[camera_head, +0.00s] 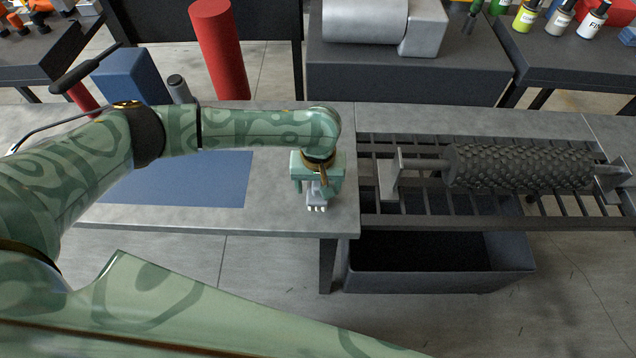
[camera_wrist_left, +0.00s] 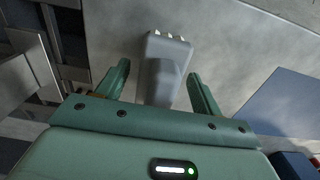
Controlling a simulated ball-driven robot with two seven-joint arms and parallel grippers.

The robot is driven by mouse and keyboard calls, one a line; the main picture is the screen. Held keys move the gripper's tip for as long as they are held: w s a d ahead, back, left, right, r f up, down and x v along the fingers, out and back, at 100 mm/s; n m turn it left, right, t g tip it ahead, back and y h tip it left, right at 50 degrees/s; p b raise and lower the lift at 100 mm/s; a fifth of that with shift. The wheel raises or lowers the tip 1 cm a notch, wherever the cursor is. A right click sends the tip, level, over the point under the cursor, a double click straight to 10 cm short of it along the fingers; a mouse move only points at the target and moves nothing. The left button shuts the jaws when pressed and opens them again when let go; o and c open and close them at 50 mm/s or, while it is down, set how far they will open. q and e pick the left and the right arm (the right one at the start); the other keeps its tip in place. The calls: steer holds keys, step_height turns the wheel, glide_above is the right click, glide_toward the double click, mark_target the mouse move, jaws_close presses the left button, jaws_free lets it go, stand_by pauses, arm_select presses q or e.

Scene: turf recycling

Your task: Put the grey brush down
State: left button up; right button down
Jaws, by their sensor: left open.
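The grey brush (camera_head: 317,201) is at the right end of the grey table, just left of the slatted rack. In the head view only its lower part with pale bristle tufts shows below my left gripper (camera_head: 318,187). In the left wrist view the grey brush (camera_wrist_left: 164,62) lies between the two green fingers of my left gripper (camera_wrist_left: 160,80). The fingers are spread, with a gap on each side of the brush. The brush appears to rest on the table surface. My right gripper is not in view.
A blue mat (camera_head: 180,180) lies on the table to the left. To the right is a slatted rack (camera_head: 490,221) carrying a dark studded roller (camera_head: 520,167). A black bin (camera_head: 440,280) stands below it. A red cylinder (camera_head: 218,50) and a blue box (camera_head: 134,75) stand behind.

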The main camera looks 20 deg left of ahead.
arm_select(q)
step_height(320, 180, up, 12)
steer(key=p, duration=0.6)
steer(key=shift+r, duration=0.15)
